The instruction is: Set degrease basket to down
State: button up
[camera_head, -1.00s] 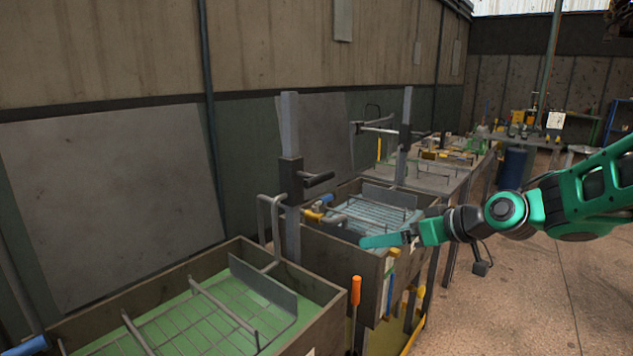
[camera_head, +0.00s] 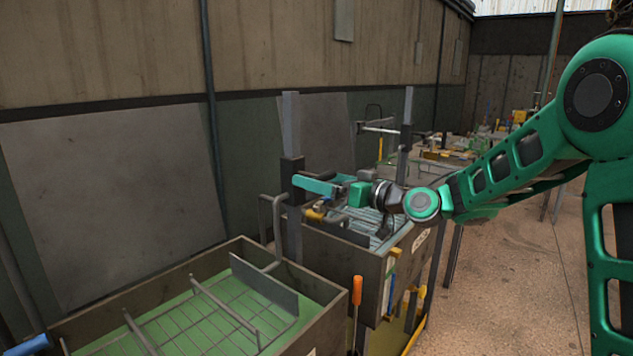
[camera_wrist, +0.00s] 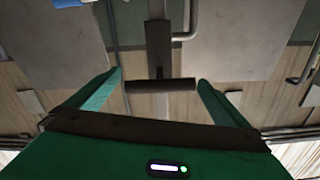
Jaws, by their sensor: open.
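A grey upright post (camera_head: 290,128) carries a dark sliding sleeve (camera_head: 291,170) beside the middle tank. The sleeve has a dark bar handle (camera_wrist: 160,86). My gripper (camera_head: 312,185) is open at the sleeve and covers the handle in the head view. In the wrist view the handle lies crosswise between my two spread fingertips, with a gap at each side. A wire basket (camera_head: 190,318) sits in the near tank with green liquid. Another basket (camera_head: 362,222) in the middle tank is partly hidden by my arm. I cannot read which tank is the degrease one.
The near tank's rim (camera_head: 150,283) fills the lower left. An orange-handled tool (camera_head: 357,290) stands by its corner. A second post (camera_head: 406,130) and more benches stand farther back. A bent grey pipe (camera_head: 265,215) is close to the post. The floor at right is open.

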jog(key=shift+x, duration=1.3)
jog(key=shift+c, duration=0.3)
